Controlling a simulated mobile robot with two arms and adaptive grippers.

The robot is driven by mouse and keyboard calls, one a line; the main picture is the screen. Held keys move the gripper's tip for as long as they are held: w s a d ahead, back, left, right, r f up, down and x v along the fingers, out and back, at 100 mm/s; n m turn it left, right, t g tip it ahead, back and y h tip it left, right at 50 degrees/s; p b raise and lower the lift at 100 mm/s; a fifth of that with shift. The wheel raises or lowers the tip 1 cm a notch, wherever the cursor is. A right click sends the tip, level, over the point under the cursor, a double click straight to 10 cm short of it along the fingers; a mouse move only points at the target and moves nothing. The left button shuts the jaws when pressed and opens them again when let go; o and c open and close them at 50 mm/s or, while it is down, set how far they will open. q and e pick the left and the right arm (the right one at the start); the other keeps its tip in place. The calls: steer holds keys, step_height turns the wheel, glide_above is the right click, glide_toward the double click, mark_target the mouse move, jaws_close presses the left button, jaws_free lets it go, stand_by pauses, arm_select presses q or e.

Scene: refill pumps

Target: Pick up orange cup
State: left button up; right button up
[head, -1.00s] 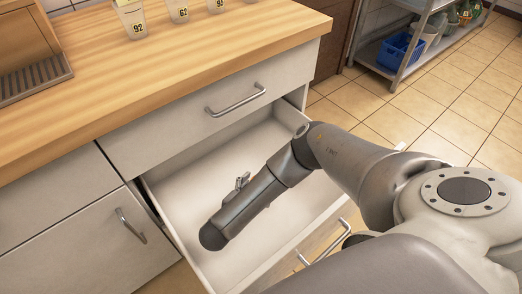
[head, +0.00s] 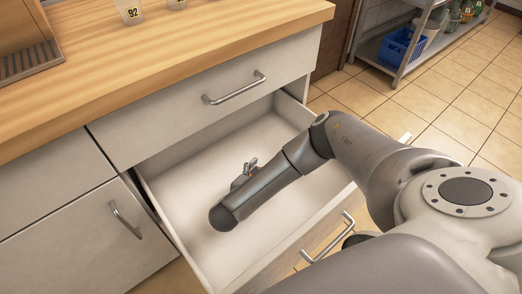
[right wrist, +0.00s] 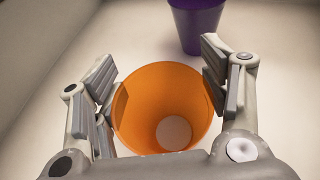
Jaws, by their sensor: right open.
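The orange cup (right wrist: 162,105) stands in the open drawer, its open mouth facing the right wrist camera and its pale inner bottom showing. My right gripper (right wrist: 160,80) is open, with one finger on each side of the cup's rim. I cannot tell whether either finger touches it. In the head view my right gripper (head: 248,170) shows only in small part beyond my wrist, over the drawer, and the cup is hidden. My left gripper is not in view.
A purple cup (right wrist: 196,22) stands just beyond the orange one. The open drawer (head: 172,202) has walls around my wrist. Numbered cups (head: 130,12) stand on the wooden counter (head: 200,45) above. A shelf with a blue crate (head: 403,45) is at the back right.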

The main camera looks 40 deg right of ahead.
steer(key=shift+w+d+f, duration=0.25)
steer(key=shift+d, duration=0.25)
steer(key=c, duration=0.5)
steer(key=shift+c, duration=0.2)
